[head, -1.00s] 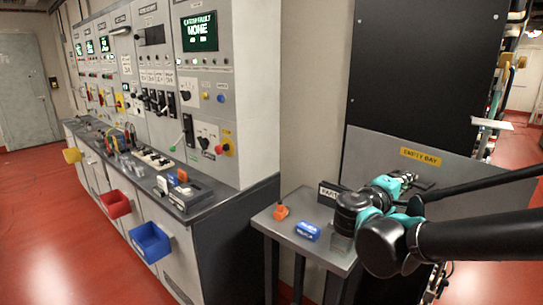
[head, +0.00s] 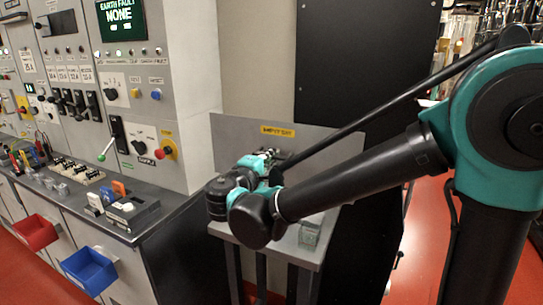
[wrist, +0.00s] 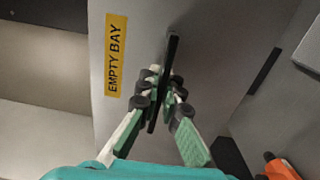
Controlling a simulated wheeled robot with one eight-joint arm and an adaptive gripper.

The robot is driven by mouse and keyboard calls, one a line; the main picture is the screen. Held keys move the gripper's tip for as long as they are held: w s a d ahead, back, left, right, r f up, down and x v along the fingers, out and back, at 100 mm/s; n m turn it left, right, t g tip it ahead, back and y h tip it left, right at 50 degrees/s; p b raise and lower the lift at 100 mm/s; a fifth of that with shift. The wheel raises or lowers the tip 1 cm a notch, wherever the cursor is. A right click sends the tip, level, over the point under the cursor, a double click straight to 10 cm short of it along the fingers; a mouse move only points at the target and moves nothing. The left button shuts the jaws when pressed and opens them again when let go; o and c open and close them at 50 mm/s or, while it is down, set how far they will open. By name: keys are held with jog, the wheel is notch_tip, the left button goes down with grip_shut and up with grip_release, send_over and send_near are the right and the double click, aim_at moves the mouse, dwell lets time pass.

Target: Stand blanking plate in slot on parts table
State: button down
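The blanking plate (head: 235,135) is a large grey sheet with a yellow label. In the wrist view the plate (wrist: 215,45) fills much of the picture, and its label reads "EMPTY BAY". A thin black handle (wrist: 173,50) sticks out from its face. My gripper (wrist: 164,90) has its green fingers on both sides of this handle and appears closed on it. In the head view my gripper (head: 268,158) is in front of the plate, which looks upright above the parts table (head: 228,230). The plate's lower edge and the slot are hidden behind my arm.
A small grey block (head: 310,232) sits on the table's right side. An orange item (wrist: 280,168) shows at the wrist view's lower right. The control cabinet and its counter (head: 170,218) stand at the left, with red (head: 36,232) and blue (head: 88,268) bins.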

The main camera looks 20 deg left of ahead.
jog(key=shift+w, duration=0.1)
jog(key=shift+w+d, duration=0.95)
jog(key=shift+w, duration=5)
notch_tip(320, 180, down, 11)
jog(key=shift+s+f, duration=0.1)
jog(key=shift+f, duration=0.35)
jog(key=c, duration=1.6)
grip_release()
jog(key=shift+c, duration=0.2)
jog(key=shift+s, duration=0.1)
